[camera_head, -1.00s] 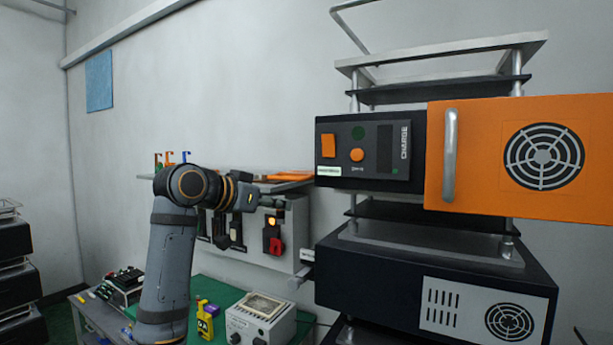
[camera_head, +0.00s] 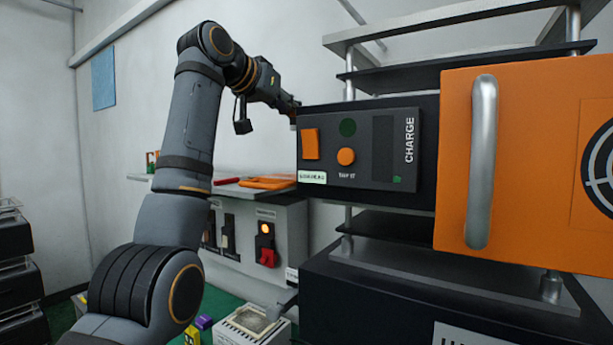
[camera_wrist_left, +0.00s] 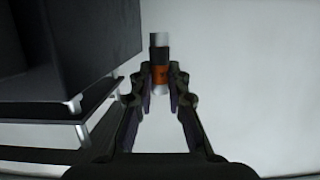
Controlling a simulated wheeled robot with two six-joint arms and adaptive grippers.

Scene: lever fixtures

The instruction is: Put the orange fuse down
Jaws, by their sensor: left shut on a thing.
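The orange fuse (camera_wrist_left: 160,72), a cylinder with an orange middle and grey metal ends, is in the left wrist view between my left fingertips. My left gripper (camera_wrist_left: 160,84) is shut on it and holds it clear of any surface, with pale wall behind. In the head view my left gripper (camera_head: 292,108) is at the left edge of the black charge box (camera_head: 368,191), near its upper corner. The fuse cannot be made out there. My right gripper is in neither view.
A grey wall panel (camera_head: 283,222) with switches and a lit orange lamp stands lower left. Orange items (camera_head: 268,182) lie on its top. A white instrument (camera_head: 255,325) sits on the green bench.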

